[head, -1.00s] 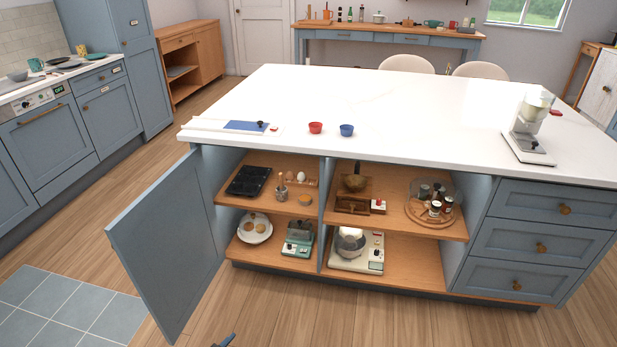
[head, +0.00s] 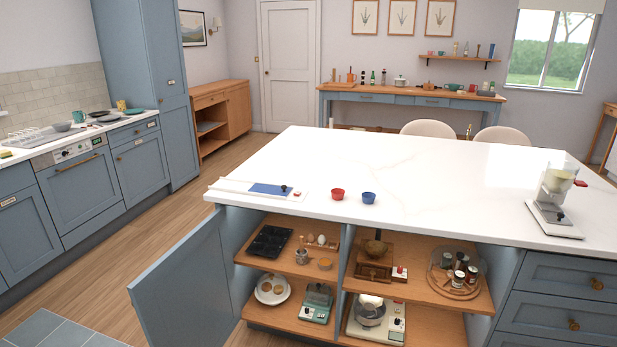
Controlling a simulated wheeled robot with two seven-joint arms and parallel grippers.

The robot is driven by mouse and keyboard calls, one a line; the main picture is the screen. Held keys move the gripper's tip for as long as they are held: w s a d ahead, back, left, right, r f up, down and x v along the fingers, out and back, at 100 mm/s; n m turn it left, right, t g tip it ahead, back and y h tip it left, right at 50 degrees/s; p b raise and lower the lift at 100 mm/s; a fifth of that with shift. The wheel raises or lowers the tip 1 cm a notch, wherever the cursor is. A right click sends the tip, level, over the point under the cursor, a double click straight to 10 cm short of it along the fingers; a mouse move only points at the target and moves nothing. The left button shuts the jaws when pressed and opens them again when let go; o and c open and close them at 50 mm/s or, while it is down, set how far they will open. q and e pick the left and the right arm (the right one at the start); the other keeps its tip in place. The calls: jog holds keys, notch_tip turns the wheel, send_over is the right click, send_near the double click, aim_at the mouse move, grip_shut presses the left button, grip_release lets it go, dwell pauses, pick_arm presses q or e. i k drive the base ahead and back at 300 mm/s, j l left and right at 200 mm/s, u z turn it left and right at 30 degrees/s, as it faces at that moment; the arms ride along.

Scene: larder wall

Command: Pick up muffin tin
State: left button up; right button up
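The black muffin tin (head: 269,241) lies on the upper wooden shelf at the left of the open island cabinet. It is dark, rectangular and has several cups. It sits left of a small metal pot and an egg holder. Neither of my grippers shows in the head view now.
The blue cabinet door (head: 188,289) stands open at the left of the shelf. An egg holder (head: 322,243), a metal pot (head: 301,257) and a small orange bowl (head: 325,264) share the shelf. The white countertop (head: 430,190) overhangs it.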

aim_at(271, 240)
jog(key=i+j+z, duration=0.25)
jog(key=j, duration=1.05)
jog(key=j+z, duration=0.25)
jog(key=j, duration=1)
jog(key=k+j+z, duration=0.25)
jog(key=j, duration=1.05)
jog(key=k+j+z, duration=0.15)
jog(key=k+j, duration=0.5)
jog(key=i+l+z, duration=0.25)
jog(key=i+l, duration=0.35)
jog(key=l, duration=0.15)
jog(key=i+l+z, duration=0.3)
jog(key=i+l, duration=0.3)
jog(key=i, duration=0.05)
